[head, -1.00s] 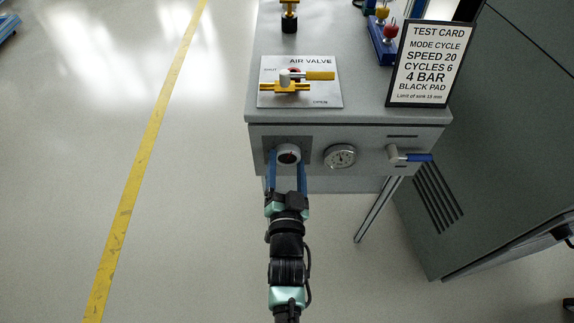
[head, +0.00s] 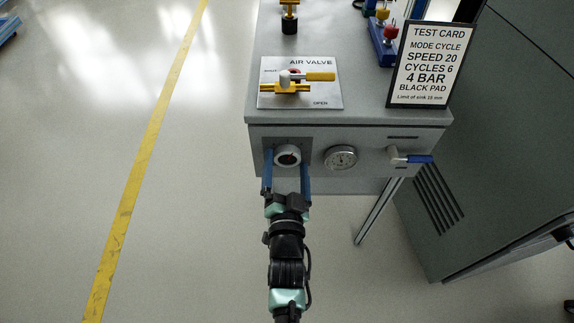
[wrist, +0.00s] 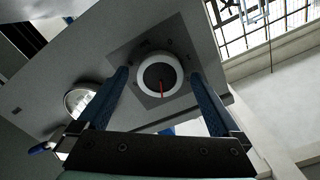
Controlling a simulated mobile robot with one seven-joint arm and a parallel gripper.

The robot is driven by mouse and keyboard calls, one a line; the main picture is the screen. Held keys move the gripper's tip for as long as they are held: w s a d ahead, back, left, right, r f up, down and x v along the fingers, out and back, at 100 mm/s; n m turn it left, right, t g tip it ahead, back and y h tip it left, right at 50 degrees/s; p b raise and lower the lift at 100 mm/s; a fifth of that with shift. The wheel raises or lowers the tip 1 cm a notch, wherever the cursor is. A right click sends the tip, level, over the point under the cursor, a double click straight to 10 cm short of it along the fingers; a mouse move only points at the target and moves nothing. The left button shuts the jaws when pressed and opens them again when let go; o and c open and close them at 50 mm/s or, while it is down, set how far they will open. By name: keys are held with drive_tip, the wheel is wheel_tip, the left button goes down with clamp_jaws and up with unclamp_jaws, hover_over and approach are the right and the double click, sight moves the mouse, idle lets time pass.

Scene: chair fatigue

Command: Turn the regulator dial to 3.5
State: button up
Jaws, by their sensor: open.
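The regulator dial (head: 288,156) is a round knob with a white rim, a dark face and a red pointer, on a grey plate on the cabinet's front. It also shows in the wrist view (wrist: 158,75), where the red pointer points toward the bottom of the picture. The scale marks are too small to read. My gripper (head: 287,158) is open, its two blue fingers apart on either side of the dial. In the wrist view the fingers (wrist: 163,80) have gaps to the dial's rim.
A round gauge (head: 341,158) and a blue-handled lever (head: 412,156) sit right of the dial. Above are the air valve plate (head: 325,95) with a yellow handle and a test card (head: 430,65) reading 4 BAR. A dark cabinet (head: 495,140) stands at right. Floor at left is clear.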

drive_tip(key=s+p, duration=0.2)
drive_tip(key=s, duration=1.1)
